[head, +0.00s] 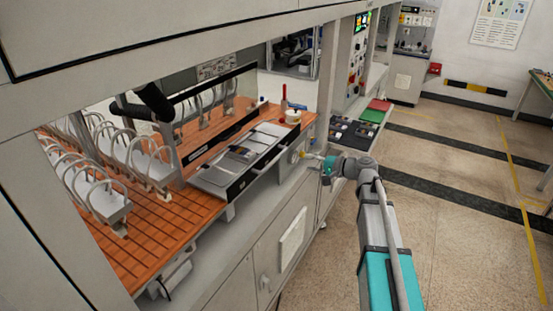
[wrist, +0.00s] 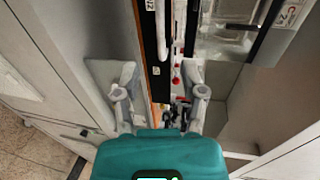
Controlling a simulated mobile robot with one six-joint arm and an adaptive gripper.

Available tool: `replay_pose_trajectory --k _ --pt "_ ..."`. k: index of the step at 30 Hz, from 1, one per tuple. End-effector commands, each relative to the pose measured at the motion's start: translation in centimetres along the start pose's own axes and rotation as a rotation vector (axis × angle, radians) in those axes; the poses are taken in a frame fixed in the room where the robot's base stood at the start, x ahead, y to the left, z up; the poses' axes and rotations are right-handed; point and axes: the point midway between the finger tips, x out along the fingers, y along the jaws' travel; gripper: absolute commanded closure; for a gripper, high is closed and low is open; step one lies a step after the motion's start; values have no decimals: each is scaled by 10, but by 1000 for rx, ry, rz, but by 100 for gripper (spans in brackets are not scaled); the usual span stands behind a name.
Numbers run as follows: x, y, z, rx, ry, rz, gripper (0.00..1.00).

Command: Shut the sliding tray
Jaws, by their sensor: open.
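A shallow grey tray (head: 213,178) with flat dark and light pieces in it sits at the front edge of the orange slatted bench. Its long black front strip carries small white labels. I cannot tell how far the tray is pulled out. My gripper (head: 309,156) is just right of the tray's far end, beside the cabinet front. In the wrist view my gripper (wrist: 160,85) is open, its two fingers apart with nothing held between them. A black strip with white lettering (wrist: 162,45) shows beyond the fingers; I cannot tell if it is the tray's.
White curved tubes on blocks (head: 95,195) stand on the orange bench (head: 150,240). A button panel (head: 354,131) and a green pad (head: 372,115) lie beyond my gripper. A red upright item (head: 284,98) stands behind it. The floor (head: 450,200) at right is clear.

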Motion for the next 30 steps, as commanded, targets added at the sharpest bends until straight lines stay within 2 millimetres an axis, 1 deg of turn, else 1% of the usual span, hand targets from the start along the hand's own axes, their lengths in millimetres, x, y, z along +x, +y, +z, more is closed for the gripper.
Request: replay_pose_trajectory --k 5,11,24,30 --pt "8 0 0 0 -1 0 46" --pt "28 1 -1 0 -2 0 46" --pt "94 1 -2 0 -1 -1 46" --pt "120 1 -1 0 0 -1 46"
